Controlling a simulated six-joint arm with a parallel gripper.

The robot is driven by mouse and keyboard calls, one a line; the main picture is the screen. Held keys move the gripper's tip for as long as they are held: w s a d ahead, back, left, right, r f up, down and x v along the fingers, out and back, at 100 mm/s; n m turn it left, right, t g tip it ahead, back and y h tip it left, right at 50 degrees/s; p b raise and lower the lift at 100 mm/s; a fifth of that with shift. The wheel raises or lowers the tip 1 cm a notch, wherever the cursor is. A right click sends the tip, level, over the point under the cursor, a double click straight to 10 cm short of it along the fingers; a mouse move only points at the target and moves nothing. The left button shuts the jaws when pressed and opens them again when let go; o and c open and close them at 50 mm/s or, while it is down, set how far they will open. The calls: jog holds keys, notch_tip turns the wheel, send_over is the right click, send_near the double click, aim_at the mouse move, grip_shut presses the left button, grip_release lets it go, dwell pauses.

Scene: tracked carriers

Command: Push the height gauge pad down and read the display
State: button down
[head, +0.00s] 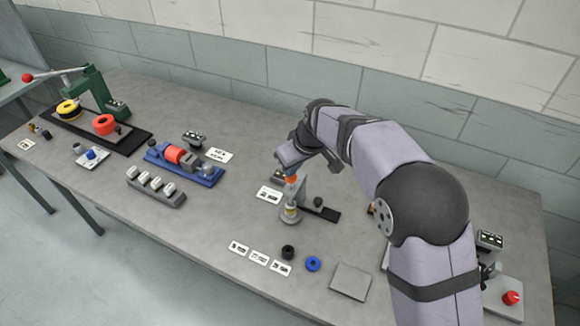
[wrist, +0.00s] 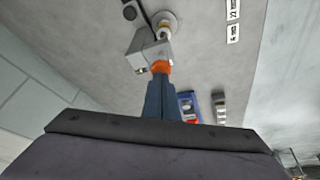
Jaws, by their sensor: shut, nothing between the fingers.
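The height gauge (head: 304,190) stands near the middle of the bench, a grey upright with a round base (head: 290,215) and an orange pad (head: 291,180). In the wrist view the grey gauge body (wrist: 152,48) lies beyond my fingertips, and the orange pad (wrist: 161,66) is right at them. My gripper (head: 290,173) is shut and empty, directly above the pad; it also shows in the wrist view (wrist: 160,78). The tips look touching or nearly touching the pad; I cannot tell which. No display reading is legible, as my gripper partly covers the gauge's top.
A blue fixture with a red cylinder (head: 182,155) and a grey block with several pegs (head: 155,184) stand to the left. A green lever press (head: 95,90) is farther left. Black (head: 288,252) and blue (head: 313,264) rings and a grey plate (head: 351,281) lie in front.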

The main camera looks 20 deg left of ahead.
jog(key=shift+s+f+b, duration=0.1)
jog(key=shift+f+b, duration=0.35)
jog(key=shift+f, duration=0.3)
dwell(1.2)
jog(key=shift+r, duration=0.2)
jog(key=shift+r+p, duration=2.75)
jog(key=shift+r, duration=0.85)
jog(key=s+d+f+m+h+b, duration=0.1)
jog(key=s+d+f+m+b, duration=0.15)
jog(key=d, duration=1.05)
jog(key=s+d+f+m+h+b, duration=0.15)
jog(key=d+m, duration=0.25)
jog(key=d, duration=1)
jog(key=s+d+f+m+g, duration=0.1)
jog(key=s+d+f+m, duration=0.1)
jog(key=s+d, duration=0.5)
jog(key=s+d+f+m+g+h, duration=0.1)
jog(key=s+d+f+m, duration=0.2)
jog(key=s+d, duration=0.3)
jog(key=s+f, duration=0.1)
jog(key=s, duration=0.3)
jog(key=shift+d+b, duration=0.35)
